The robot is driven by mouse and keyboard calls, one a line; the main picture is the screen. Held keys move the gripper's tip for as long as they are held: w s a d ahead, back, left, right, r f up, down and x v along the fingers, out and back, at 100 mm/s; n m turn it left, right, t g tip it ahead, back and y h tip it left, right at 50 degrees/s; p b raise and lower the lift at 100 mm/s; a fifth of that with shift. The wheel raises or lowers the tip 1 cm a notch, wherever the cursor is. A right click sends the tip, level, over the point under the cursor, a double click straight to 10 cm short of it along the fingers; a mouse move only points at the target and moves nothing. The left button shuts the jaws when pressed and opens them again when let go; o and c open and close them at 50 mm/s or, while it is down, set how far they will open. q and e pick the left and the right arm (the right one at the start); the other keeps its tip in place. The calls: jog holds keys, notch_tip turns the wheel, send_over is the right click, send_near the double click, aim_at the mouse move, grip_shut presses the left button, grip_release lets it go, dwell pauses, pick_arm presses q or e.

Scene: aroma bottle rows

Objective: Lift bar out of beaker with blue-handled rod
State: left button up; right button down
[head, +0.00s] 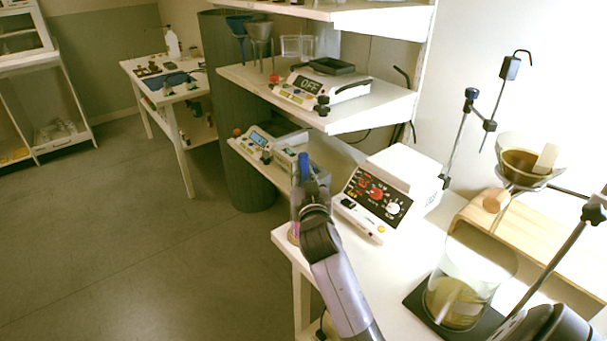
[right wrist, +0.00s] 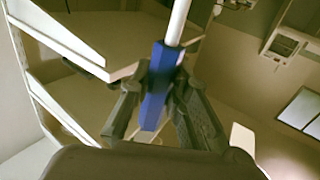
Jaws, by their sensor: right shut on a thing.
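My right gripper (head: 304,180) is shut on the blue handle (head: 304,163) of the rod, above the left corner of the white bench. In the right wrist view, the blue handle (right wrist: 158,85) sits between the two fingers (right wrist: 155,105), and the pale rod shaft (right wrist: 178,22) extends away from it. The glass beaker (head: 480,255) stands at the lower right, well apart from the gripper. It holds yellowish liquid, and a pale elongated shape (head: 447,301) shows inside; I cannot tell whether this is the bar. My left gripper is not in view.
A white control box (head: 385,195) with dials stands between gripper and beaker. Shelves (head: 350,115) with instruments are behind. The floor at left is clear.

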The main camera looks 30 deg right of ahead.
jog(key=shift+r, duration=0.1)
dwell(0.5)
jog(key=shift+r+p, duration=6.5)
jog(key=shift+r, duration=0.35)
